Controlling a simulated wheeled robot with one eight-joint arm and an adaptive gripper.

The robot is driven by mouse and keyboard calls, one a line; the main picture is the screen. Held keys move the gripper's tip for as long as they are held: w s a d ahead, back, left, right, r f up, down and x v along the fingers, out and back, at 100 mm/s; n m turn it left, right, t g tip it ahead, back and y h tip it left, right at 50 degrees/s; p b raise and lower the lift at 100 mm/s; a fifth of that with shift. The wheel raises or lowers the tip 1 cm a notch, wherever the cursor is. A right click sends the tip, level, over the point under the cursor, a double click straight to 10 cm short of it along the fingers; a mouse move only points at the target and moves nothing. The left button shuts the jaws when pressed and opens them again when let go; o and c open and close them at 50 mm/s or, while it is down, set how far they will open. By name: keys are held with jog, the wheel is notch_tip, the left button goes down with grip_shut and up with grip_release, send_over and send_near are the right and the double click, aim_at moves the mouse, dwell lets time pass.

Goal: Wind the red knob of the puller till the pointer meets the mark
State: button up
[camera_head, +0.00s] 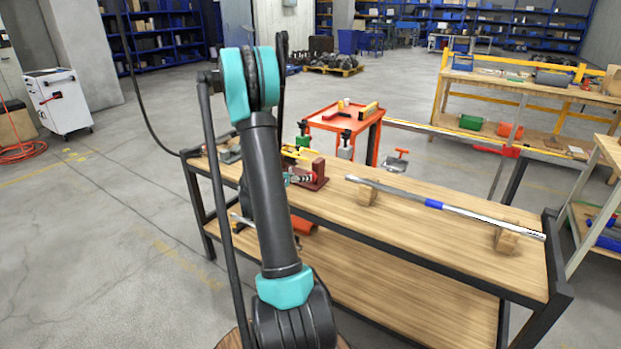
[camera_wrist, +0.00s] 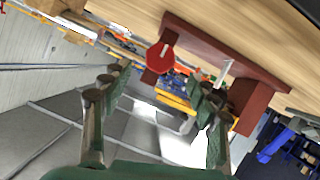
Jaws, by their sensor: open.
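The puller (camera_head: 315,178) has a dark red frame and stands on the wooden workbench, just right of my arm in the head view. In the wrist view its dark red frame (camera_wrist: 245,100) hangs along the tilted bench top. The red knob (camera_wrist: 161,57) is a faceted disc with a pale line on its face. My gripper (camera_wrist: 162,82) is open, its green fingers on either side of the view, with the knob ahead between the fingertips and apart from them. A thin white piece (camera_wrist: 225,72) shows by the frame; I cannot tell whether it is the pointer. The mark is not discernible.
The bench top (camera_head: 420,235) also bears a long metal bar with a blue sleeve (camera_head: 433,204) on wooden blocks. An orange cart (camera_head: 345,125) stands behind the bench. Small tools and yellow parts (camera_head: 300,153) lie close behind the puller.

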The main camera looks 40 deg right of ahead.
jog(key=x, duration=0.8)
jog(key=c, duration=1.2)
jog(key=shift+m+t+y, duration=0.3)
jog(key=shift+m+t, duration=0.6)
jog(key=shift+m, duration=0.3)
jog(key=o, duration=1.2)
